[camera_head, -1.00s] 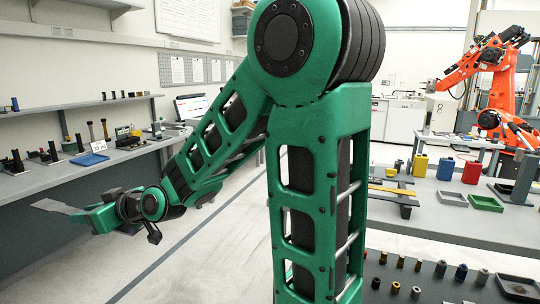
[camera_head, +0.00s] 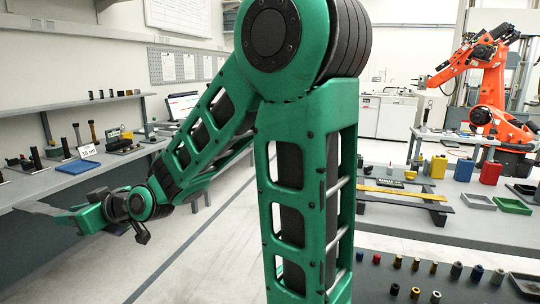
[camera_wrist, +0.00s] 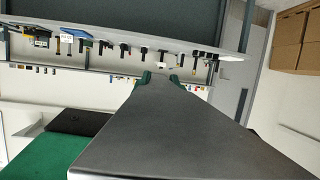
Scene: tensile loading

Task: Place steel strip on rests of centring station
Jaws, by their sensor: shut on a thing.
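My gripper (camera_head: 82,217) is at the lower left in the head view, shut on the steel strip (camera_head: 40,210). The strip is a flat grey piece that sticks out to the left of the gripper, in the air in front of the left bench. In the wrist view my green fingertips (camera_wrist: 160,80) show at the far end of the strip (camera_wrist: 165,130), which fills the lower middle and widens toward the camera. I cannot tell for sure which fixture is the centring station; several black posts and small fixtures (camera_head: 38,158) stand on the left bench.
The left bench (camera_head: 35,184) carries a blue tray (camera_head: 78,166), a numbered card (camera_head: 87,149) and a laptop. On the right table are a black frame with a yellow bar (camera_head: 392,190), canisters and trays. An orange robot (camera_head: 490,80) stands behind. Open floor (camera_head: 200,245) lies between.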

